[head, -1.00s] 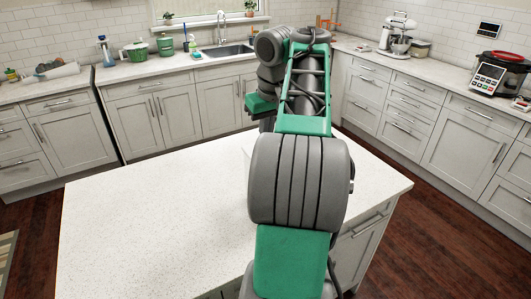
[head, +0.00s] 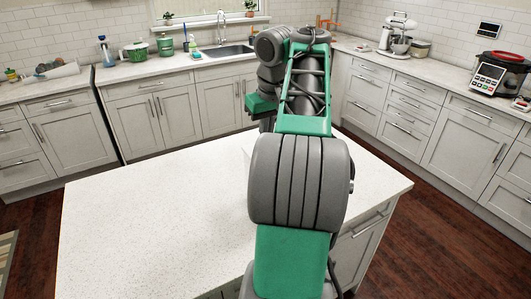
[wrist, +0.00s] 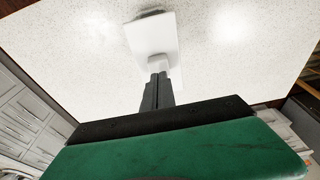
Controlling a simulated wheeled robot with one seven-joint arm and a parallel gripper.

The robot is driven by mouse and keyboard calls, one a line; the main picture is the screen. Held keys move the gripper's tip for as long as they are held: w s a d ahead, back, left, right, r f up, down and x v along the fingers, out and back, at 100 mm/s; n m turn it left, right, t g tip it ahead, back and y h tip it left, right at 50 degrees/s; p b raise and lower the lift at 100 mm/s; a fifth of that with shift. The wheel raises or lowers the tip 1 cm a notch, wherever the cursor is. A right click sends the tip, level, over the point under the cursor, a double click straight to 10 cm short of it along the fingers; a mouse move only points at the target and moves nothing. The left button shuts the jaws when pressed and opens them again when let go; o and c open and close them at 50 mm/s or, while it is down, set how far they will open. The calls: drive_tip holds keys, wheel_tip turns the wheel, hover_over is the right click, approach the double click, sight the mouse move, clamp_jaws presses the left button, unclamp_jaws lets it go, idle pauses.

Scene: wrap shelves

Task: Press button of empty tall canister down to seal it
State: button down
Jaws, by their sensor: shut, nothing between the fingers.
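The tall canister (wrist: 150,35) shows in the wrist view as a pale white, square-edged shape on the speckled white counter. A small white part (wrist: 158,63), which looks like its button, lies right at my fingertips. My gripper (wrist: 158,78) is shut, its dark fingers together and pointing at that part. The fingertips seem to touch it or sit just above it; I cannot tell which, nor how far the button is down. In the head view my arm hides the gripper and most or all of the canister.
The island counter (head: 150,220) is bare to the left of my arm. Behind it run cabinets with a sink (head: 222,50), a green pot (head: 137,50) and a spray bottle (head: 105,50). A stand mixer (head: 398,35) and a red-lidded cooker (head: 498,75) stand at the right.

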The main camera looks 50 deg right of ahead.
drive_tip(key=shift+f, duration=0.15)
drive_tip(key=shift+f+b, duration=1.9)
drive_tip(key=shift+b, duration=0.05)
wheel_tip(320, 180, up, 8)
drive_tip(key=p, duration=0.8)
drive_tip(key=shift+f, duration=0.15)
